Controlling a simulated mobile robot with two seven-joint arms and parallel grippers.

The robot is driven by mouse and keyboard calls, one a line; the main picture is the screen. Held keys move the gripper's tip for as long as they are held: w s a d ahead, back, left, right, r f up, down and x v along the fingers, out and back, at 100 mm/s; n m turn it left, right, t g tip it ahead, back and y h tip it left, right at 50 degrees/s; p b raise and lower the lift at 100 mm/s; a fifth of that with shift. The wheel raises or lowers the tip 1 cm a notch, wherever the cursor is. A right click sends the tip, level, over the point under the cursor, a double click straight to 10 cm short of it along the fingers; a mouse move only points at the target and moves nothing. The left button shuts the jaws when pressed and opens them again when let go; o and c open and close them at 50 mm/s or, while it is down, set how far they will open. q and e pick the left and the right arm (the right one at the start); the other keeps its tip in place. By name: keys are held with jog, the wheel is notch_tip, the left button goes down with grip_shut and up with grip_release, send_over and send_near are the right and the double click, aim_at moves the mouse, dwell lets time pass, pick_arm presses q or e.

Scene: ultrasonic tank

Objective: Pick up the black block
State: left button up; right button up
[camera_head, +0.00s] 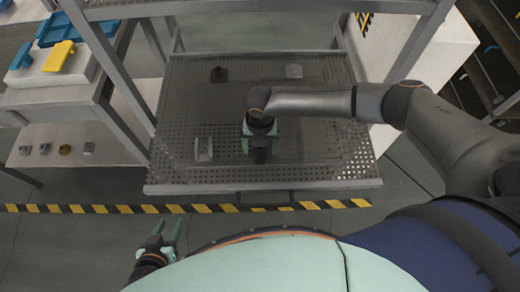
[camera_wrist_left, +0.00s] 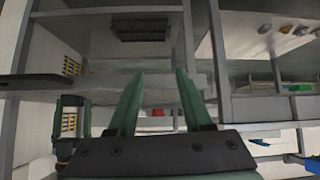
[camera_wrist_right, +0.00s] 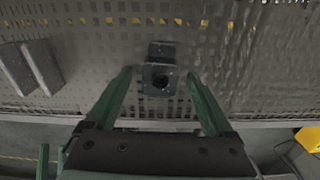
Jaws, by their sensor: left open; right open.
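In the right wrist view, a dark block (camera_wrist_right: 160,77) with a round hole sits on the perforated tray (camera_wrist_right: 222,90), between and beyond my fingertips. My right gripper (camera_wrist_right: 162,78) is open and points down over the tray; it also shows in the head view (camera_head: 260,138), where the arm and hand largely hide what is beneath it. Whether the fingers reach down to the block's height I cannot tell. A second dark block (camera_head: 218,74) stands at the back left of the tray. My left gripper (camera_head: 170,232) is open and empty, in front of the tray, low left.
A silver metal piece (camera_head: 203,148) lies on the tray left of my right gripper. Another grey piece (camera_head: 293,71) lies at the back. Frame posts rise around the tray. A side bench (camera_head: 60,100) at left holds yellow and blue items. The tray's right part is clear.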

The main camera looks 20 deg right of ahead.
grip_shut()
dwell(0.6)
